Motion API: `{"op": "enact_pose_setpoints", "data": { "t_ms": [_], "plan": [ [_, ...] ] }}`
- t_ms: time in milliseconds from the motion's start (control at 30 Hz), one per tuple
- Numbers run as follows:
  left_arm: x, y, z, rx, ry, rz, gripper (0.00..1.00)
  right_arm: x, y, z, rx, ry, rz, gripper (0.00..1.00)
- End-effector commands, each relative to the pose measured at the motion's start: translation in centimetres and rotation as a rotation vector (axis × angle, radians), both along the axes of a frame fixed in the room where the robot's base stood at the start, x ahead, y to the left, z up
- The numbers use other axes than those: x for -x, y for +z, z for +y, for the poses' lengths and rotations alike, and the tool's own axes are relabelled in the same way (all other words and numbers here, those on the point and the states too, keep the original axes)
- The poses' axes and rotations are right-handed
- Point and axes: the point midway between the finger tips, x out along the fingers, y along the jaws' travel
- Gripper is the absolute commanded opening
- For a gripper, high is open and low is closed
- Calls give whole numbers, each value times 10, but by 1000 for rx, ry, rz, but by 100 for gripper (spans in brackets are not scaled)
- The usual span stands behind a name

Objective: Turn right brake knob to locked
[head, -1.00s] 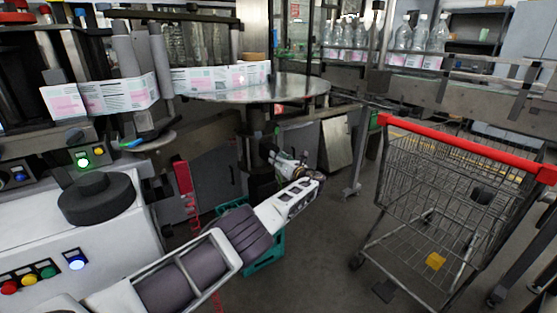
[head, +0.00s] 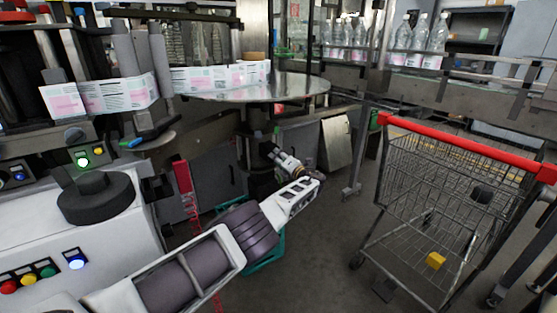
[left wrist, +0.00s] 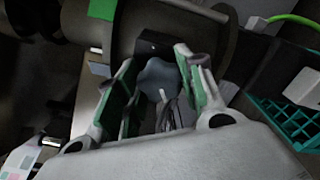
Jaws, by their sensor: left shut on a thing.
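My left gripper (head: 275,155) reaches in low below the round steel table in the head view. In the left wrist view, my left gripper (left wrist: 160,92) has its green-padded fingers on either side of a dark grey lobed knob (left wrist: 158,78) and is shut on it. The knob sits in front of a dark cylindrical part with a black block beside it. No mark of its locked position is readable. The knob is hidden in the head view. My right gripper is not in view.
A steel turntable (head: 290,88) is above my left gripper. A white machine housing with a black round handwheel (head: 95,197) stands at left. A wire cart with a red handle (head: 460,146) stands at right. A teal crate (left wrist: 285,122) lies near the gripper. Floor between is clear.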

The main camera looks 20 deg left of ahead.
Motion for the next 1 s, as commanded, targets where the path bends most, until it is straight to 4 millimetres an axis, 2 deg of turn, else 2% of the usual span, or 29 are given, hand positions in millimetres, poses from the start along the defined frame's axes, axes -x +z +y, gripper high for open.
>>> {"op": "enact_pose_setpoints", "data": {
  "t_ms": [33,600,633,700,800,1000],
  "plan": [
    [2,-5,0,-6,3,18,14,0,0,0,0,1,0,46],
    [2,-5,0,-27,2,45,14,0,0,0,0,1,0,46],
    [2,-5,0,-27,2,45,42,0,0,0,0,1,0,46],
    [1,-4,0,-28,1,44,51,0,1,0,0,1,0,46],
    [1,-3,0,-28,1,43,61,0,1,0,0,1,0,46],
    [0,-2,0,-29,1,41,61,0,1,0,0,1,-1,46]
  ]
}}
